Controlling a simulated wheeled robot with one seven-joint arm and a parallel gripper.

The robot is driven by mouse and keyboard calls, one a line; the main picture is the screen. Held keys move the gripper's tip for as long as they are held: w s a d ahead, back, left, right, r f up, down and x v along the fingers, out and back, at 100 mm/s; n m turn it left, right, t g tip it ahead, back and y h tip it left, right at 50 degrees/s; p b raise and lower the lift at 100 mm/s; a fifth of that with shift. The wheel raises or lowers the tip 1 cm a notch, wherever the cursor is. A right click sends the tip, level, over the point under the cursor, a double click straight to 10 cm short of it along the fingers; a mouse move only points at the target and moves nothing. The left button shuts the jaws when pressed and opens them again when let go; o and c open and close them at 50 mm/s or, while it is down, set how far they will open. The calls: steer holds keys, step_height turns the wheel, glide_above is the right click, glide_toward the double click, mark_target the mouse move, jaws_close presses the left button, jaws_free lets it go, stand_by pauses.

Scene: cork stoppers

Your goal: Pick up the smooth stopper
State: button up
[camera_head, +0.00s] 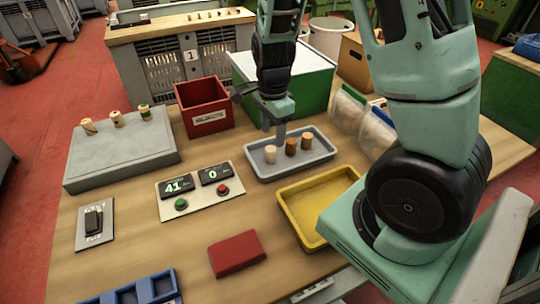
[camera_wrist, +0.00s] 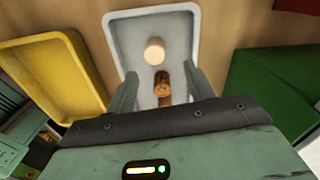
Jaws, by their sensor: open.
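Three stoppers stand in a grey tray (camera_head: 262,175): a pale, plain-looking one (camera_head: 270,154), a darker brown one (camera_head: 291,146) and a tan one (camera_head: 306,141). The pale stopper (camera_wrist: 154,50) looks smooth in the wrist view, and the brown one (camera_wrist: 162,84) shows dark marks. My gripper (camera_head: 281,134) is open above the tray's back part. In the wrist view my gripper (camera_wrist: 160,76) has the brown stopper between its fingers in the picture, with the pale one just beyond the fingertips. Whether the fingers reach down beside the brown one I cannot tell.
A yellow tray (camera_head: 296,190) lies in front of the grey tray. A red bin (camera_head: 205,119) and a green-sided box (camera_head: 312,91) stand behind. More stoppers stand on a grey block (camera_head: 120,148) at left. A counter panel (camera_head: 172,205) and a red block (camera_head: 237,254) lie nearer.

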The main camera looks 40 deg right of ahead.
mark_target(271, 148)
steer(key=shift+s+a+f, duration=0.1)
steer(key=shift+a+f, duration=0.05)
steer(key=shift+f, duration=0.95)
steer(key=shift+s+a+f, duration=0.1)
steer(key=shift+a+f, duration=0.05)
steer(key=shift+f, duration=0.9)
steer(key=shift+a+f, duration=0.15)
steer(key=shift+f, duration=0.95)
steer(key=c, duration=1)
